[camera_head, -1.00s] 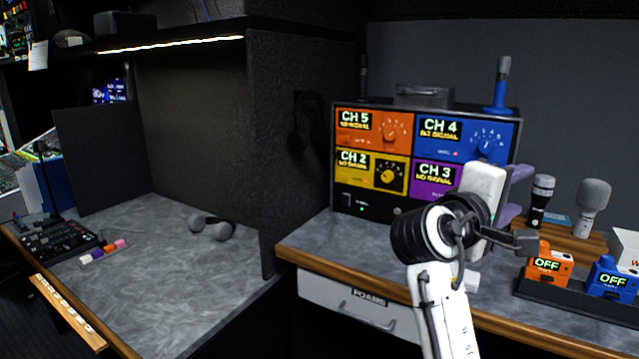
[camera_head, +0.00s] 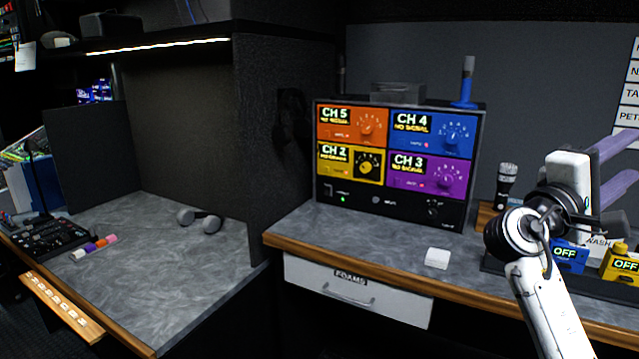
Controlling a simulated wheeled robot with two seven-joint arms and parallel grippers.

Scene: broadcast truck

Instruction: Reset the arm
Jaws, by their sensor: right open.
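My right arm comes up from the lower right. Its right gripper (camera_head: 618,168) is at the right edge, with two purple fingers spread apart and nothing seen between them. The gripper is over the right end of the desk, right of the four-channel receiver box (camera_head: 394,206). The arm hides part of the desk and of the things behind it. My left gripper is not in view.
A small white block (camera_head: 437,258) lies on the desk (camera_head: 345,238) above the FOAMS drawer (camera_head: 352,292). A black microphone (camera_head: 507,182), a blue OFF pack (camera_head: 568,256) and a yellow one (camera_head: 622,264) are near the arm. Headphones (camera_head: 200,219) lie on the left counter.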

